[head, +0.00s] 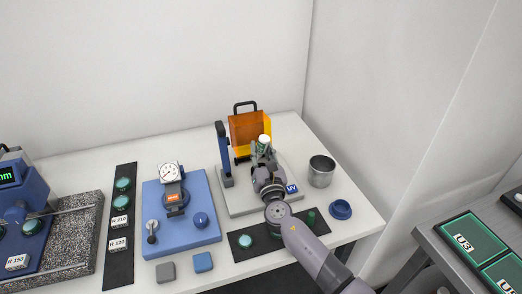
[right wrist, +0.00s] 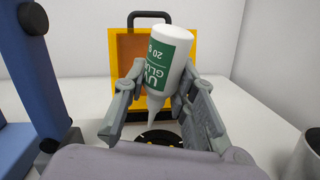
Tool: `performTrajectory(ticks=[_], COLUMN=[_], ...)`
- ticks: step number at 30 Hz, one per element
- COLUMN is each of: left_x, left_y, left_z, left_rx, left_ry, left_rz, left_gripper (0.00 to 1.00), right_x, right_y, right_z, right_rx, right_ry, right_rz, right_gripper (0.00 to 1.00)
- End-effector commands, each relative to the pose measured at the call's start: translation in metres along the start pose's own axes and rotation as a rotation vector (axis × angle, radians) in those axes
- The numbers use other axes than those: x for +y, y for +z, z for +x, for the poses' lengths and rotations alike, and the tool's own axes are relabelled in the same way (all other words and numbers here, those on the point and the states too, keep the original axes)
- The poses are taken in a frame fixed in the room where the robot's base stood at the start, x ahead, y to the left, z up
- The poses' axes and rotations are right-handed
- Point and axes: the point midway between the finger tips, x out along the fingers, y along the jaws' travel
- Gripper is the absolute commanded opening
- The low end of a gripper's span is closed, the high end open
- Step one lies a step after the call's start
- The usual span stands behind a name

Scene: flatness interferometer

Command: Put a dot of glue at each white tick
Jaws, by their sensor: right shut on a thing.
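My right gripper (head: 264,152) is shut on a white glue bottle (right wrist: 170,55) with a green label. The bottle is held upside down and a little tilted, its nozzle pointing down. The bottle's white end also shows in the head view (head: 264,140). In the right wrist view, the nozzle tip is over or just in front of a black round part (right wrist: 160,137) with small pale or yellowish marks. I cannot tell whether the tip touches it, nor make out white ticks. In the head view my right arm hides this part. My left gripper is not in view.
An orange-windowed yellow box (head: 247,128) stands behind the gripper, and a blue post (head: 222,150) to its left. A metal cup (head: 321,171) and a blue ring (head: 341,209) are to the right. A dial gauge (head: 169,172) on a blue plate is left. A black mat (head: 267,248) lies in front.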

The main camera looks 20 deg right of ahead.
Motion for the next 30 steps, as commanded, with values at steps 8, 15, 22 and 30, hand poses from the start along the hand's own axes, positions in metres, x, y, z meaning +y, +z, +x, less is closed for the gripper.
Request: performTrajectory(ticks=[8,15,22,30], left_x=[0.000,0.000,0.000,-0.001], left_y=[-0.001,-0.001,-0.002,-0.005], left_z=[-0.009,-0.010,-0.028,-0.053], left_rx=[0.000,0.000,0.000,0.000], left_ry=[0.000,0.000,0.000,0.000], left_rz=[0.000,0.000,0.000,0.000], left_gripper=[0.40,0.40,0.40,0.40], right_x=[0.002,0.002,0.006,0.012], right_y=[0.010,0.011,0.030,0.056], right_z=[0.002,0.002,0.005,0.010], right_rx=[-0.001,-0.001,-0.001,-0.001], right_ry=[0.000,0.000,0.000,0.000], right_rz=[0.000,0.000,0.001,0.000], right_gripper=[0.00,0.00,0.00,0.00])
